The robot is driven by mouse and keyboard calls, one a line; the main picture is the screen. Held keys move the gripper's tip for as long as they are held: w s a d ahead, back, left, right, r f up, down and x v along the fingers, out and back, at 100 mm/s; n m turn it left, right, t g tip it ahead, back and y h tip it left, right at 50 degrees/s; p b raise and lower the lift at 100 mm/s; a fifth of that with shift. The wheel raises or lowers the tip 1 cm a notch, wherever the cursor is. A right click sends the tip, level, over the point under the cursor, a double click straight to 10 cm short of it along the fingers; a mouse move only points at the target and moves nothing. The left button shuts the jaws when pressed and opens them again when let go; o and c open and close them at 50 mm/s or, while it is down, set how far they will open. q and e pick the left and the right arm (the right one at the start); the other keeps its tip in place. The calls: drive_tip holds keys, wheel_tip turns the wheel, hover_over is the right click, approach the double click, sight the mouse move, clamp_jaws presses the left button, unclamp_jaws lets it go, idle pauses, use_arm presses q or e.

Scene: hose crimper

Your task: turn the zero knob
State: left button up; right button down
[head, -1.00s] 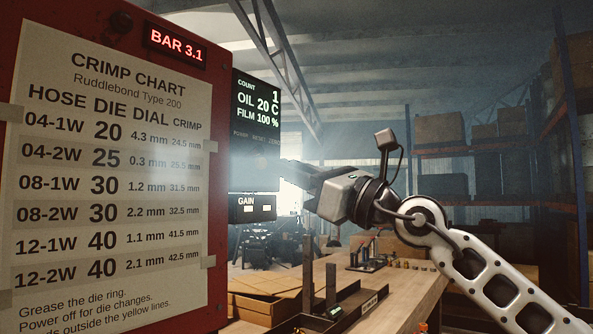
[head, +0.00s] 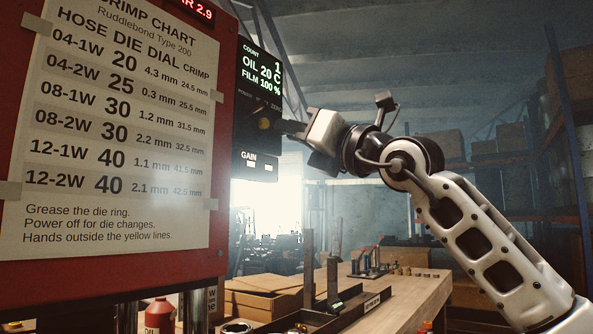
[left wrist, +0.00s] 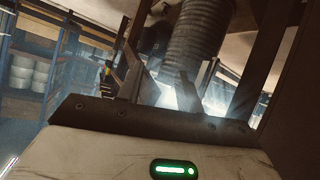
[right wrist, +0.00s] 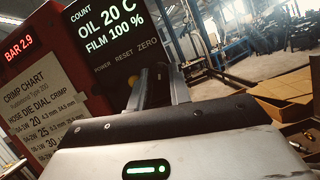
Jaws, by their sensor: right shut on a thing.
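The control panel (head: 258,80) is a dark upright box on the right side of the red machine, with a green-white display and small POWER, RESET and ZERO labels. My right gripper (head: 283,127) reaches it from the right, fingertips at the panel face below the ZERO label. In the right wrist view its fingers (right wrist: 158,84) are shut on the zero knob, which they largely hide. A yellow button (head: 265,123) shows just left of the fingertips. My left gripper (left wrist: 190,85) shows only in its wrist view, fingers apart, with a ridged grey cylinder (left wrist: 198,35) beyond.
The red machine (head: 120,265) with its crimp chart (head: 120,130) fills the left; its red readout says 2.9. A wooden bench (head: 410,295) with a dark tray and cardboard stands below my right arm. Shelving is behind.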

use_arm(q)
wheel_tip(320, 180, down, 9)
drive_tip(key=d+g+b, duration=0.1)
drive_tip(key=b, duration=0.5)
drive_tip(key=shift+w+d+m+h, duration=0.3)
drive_tip(key=shift+w+d, duration=0.05)
use_arm(e)
drive_tip(key=shift+s+a+r+m+t+h, duration=0.1)
drive_tip(key=shift+m+t+h, duration=0.25)
drive_tip(key=shift+m+h, duration=0.85)
drive_tip(key=shift+s+r+m+t+h, duration=0.1)
drive_tip(key=shift+m+t+h, duration=0.25)
drive_tip(key=shift+m, duration=1.65)
drive_tip(key=shift+s+a+m+t+h, duration=0.1)
drive_tip(key=shift+m+t+h, duration=0.45)
drive_tip(key=shift+m, duration=1.05)
drive_tip(key=c, duration=1.3)
unclamp_jaws()
drive_tip(key=shift+w, duration=0.1)
use_arm(q)
drive_tip(key=shift+f+b, duration=0.1)
drive_tip(key=shift+b, duration=0.2)
use_arm(e)
drive_tip(key=shift+d, duration=0.1)
